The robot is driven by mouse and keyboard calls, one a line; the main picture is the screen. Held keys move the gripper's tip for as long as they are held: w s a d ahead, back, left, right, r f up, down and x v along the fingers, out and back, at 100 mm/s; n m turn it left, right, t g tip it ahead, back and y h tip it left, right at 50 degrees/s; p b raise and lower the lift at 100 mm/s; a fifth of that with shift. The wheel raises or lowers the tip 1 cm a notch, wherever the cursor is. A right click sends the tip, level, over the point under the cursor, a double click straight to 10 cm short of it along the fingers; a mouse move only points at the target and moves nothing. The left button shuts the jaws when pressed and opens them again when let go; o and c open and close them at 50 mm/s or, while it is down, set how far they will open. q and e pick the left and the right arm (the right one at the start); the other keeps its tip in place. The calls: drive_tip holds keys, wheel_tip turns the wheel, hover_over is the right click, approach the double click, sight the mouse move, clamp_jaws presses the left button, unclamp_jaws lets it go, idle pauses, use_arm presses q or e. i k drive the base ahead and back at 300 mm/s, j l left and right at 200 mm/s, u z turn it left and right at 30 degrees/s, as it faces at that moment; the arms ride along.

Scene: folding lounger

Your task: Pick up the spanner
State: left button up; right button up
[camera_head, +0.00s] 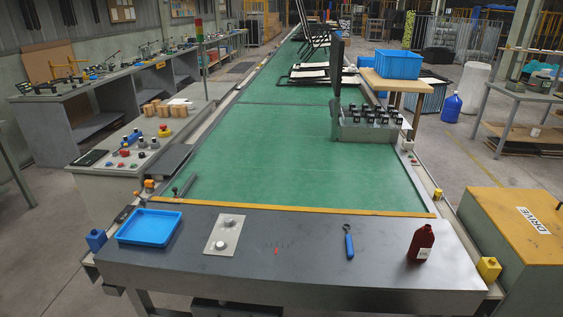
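The spanner (348,241) has a blue handle and a small dark head. It lies flat on the dark grey end table (300,275), right of the middle, with its head toward the green conveyor belt. It lies apart from the things around it. Neither of my grippers is in the head view.
A dark red bottle (421,243) stands right of the spanner. Left of it are a metal plate with two knobs (224,234) and a blue tray (150,227). A yellow strip (290,209) edges the green belt (270,160). A yellow DRIVE box (515,235) stands at the right.

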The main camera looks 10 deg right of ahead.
sight(350, 245)
drive_tip(key=z, duration=0.7)
drive_tip(key=i+j+z, duration=0.1)
drive_tip(key=z, duration=0.4)
drive_tip(key=i+j+z, duration=0.2)
drive_tip(key=z, duration=0.25)
drive_tip(key=i+j+z, duration=0.1)
drive_tip(key=z, duration=0.4)
drive_tip(key=j, duration=0.4)
drive_tip(key=i, duration=0.05)
